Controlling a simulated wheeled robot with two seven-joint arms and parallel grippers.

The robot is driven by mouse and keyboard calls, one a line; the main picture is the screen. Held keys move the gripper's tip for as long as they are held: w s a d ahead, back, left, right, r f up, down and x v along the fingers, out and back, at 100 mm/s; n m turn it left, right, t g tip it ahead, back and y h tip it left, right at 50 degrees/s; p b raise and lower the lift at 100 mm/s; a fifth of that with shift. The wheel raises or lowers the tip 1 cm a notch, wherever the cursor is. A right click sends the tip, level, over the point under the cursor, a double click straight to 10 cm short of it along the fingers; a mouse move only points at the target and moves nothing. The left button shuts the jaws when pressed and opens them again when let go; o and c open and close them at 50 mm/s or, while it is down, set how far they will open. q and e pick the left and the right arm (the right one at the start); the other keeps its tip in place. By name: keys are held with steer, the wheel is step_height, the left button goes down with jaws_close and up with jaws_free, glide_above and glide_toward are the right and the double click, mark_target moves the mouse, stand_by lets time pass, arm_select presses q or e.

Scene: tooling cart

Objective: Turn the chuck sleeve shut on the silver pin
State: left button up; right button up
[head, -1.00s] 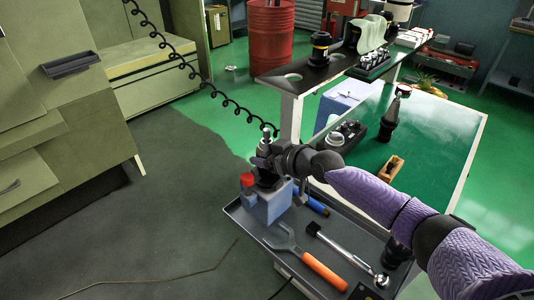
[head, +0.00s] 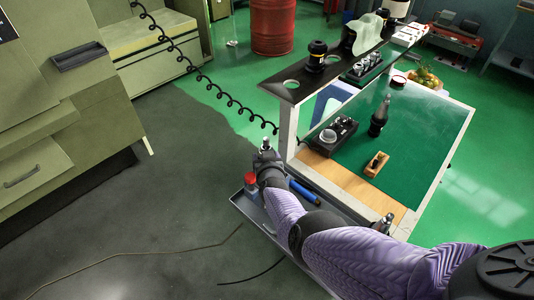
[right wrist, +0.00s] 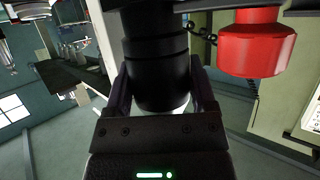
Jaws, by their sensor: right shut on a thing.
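My right gripper (head: 268,163) is shut on the black chuck sleeve; my arm reaches it from the lower right of the head view. The silver pin (head: 265,144) sticks up above the gripper in the head view. The gripper hides most of the sleeve there, and I cannot tell how far it is turned. My left gripper is not in view.
A red knob (right wrist: 257,45) is close beside the sleeve. The grey tray (head: 240,203) holds a blue-handled tool (head: 303,192); my arm hides much of it. A green-topped bench (head: 420,140) with a wooden block (head: 376,164) is to the right. A coiled cable (head: 205,80) hangs behind.

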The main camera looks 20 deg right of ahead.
steer(key=shift+m+h, duration=0.7)
steer(key=shift+h, duration=0.1)
steer(key=shift+w+d+r+g, duration=0.1)
steer(key=shift+r+g, duration=0.05)
steer(key=shift+g, duration=0.15)
steer(key=o, duration=1.2)
steer(key=p+v, duration=0.9)
steer(key=v, duration=0.1)
